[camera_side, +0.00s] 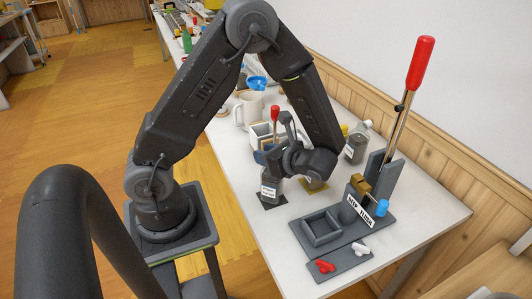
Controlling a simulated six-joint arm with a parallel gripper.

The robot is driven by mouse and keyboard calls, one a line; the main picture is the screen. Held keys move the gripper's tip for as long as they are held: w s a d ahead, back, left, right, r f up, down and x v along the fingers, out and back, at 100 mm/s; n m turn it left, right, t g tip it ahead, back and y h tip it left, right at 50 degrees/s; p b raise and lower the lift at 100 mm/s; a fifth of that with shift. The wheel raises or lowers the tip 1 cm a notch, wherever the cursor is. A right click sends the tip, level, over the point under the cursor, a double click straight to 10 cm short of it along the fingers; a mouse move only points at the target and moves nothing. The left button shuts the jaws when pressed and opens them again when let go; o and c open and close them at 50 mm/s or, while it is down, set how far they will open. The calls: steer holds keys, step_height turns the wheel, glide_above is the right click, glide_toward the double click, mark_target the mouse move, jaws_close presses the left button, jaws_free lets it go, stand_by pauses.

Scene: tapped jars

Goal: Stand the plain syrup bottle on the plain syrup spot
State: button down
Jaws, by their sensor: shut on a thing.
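My gripper (270,168) is low over the table and shut on a small grey bottle (270,186) with a white label. The label's print is too small to read, so I cannot tell for sure that this is the plain syrup bottle. The bottle is upright over a dark square spot (270,203); I cannot tell whether its base touches it. The bottle's top is hidden by my gripper. A yellowish spot (317,186) lies to the right, partly behind my wrist.
A clear bottle (356,145) with a label stands behind on the right. A long red-handled lever (421,62) rises from a dark base, beside a grey square tray (305,233). Red and white pieces lie on a front plate (339,265). A white mug (251,107) stands behind.

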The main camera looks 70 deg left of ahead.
steer(key=shift+f, duration=0.3)
stand_by(0.4)
steer(key=c, duration=0.8)
jaws_free()
steer(key=shift+d, duration=0.1)
steer(key=shift+v, duration=3.9)
steer(key=shift+w+r, duration=0.1)
steer(key=shift+w, duration=0.05)
steer(key=v, duration=1.3)
steer(key=shift+d+r, duration=0.15)
steer(key=shift+d, duration=0.2)
